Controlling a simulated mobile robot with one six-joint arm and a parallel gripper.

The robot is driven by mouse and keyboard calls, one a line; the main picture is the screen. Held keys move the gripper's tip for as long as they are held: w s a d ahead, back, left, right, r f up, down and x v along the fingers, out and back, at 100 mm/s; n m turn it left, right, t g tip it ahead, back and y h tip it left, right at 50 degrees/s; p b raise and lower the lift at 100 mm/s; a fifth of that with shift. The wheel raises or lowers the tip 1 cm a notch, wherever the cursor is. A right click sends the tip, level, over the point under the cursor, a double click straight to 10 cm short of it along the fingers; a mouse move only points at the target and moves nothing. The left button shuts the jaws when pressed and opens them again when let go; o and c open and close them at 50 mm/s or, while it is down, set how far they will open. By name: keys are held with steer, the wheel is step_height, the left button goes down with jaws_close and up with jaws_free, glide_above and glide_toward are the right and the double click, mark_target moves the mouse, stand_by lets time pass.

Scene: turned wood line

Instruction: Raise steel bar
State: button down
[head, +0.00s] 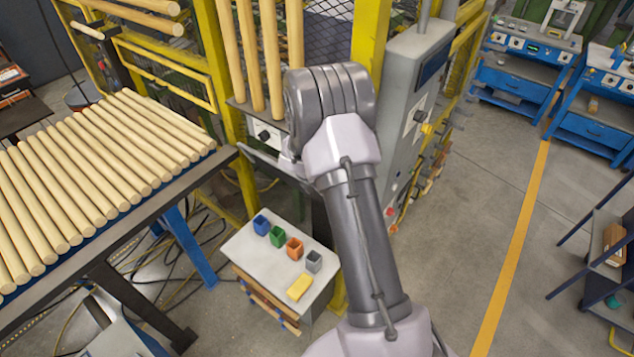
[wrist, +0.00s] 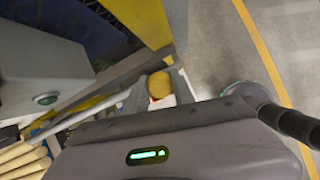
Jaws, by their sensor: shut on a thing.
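My gripper (wrist: 165,100) is mostly hidden behind its own grey housing in the wrist view and behind my arm in the head view. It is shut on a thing. A long grey bar, which looks like the steel bar (wrist: 110,82), runs slantwise past the gripper in the wrist view. In the head view a thin pale grey length of it (head: 262,160) shows left of my wrist, by the front of the yellow frame. The grip point itself is hidden. A round yellowish end (wrist: 160,84) shows just beyond the housing; I cannot tell what it belongs to.
Several upright wooden rods (head: 250,50) stand behind my wrist at the yellow frame (head: 370,35). A rack of wooden rods (head: 95,165) lies left. A small table (head: 262,262) holds coloured bins and a yellow block. A grey control cabinet (head: 410,90) stands close right; floor beyond is open.

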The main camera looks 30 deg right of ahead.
steer(key=shift+w+d+r+p, duration=0.3)
steer(key=shift+d+p, duration=0.3)
steer(key=shift+d, duration=0.3)
steer(key=shift+w+d+r+p, duration=0.2)
steer(key=shift+w+d+p, duration=0.15)
steer(key=shift+d+p, duration=0.4)
steer(key=shift+w+d+r+p, duration=0.25)
steer(key=shift+w+d+p, duration=0.15)
steer(key=shift+d, duration=0.65)
steer(key=c, duration=1.1)
jaws_free()
steer(key=shift+d+f, duration=0.1)
steer(key=shift+o, duration=0.2)
steer(key=v, duration=1.7)
steer(key=shift+s+a, duration=0.15)
steer(key=shift+a, duration=0.1)
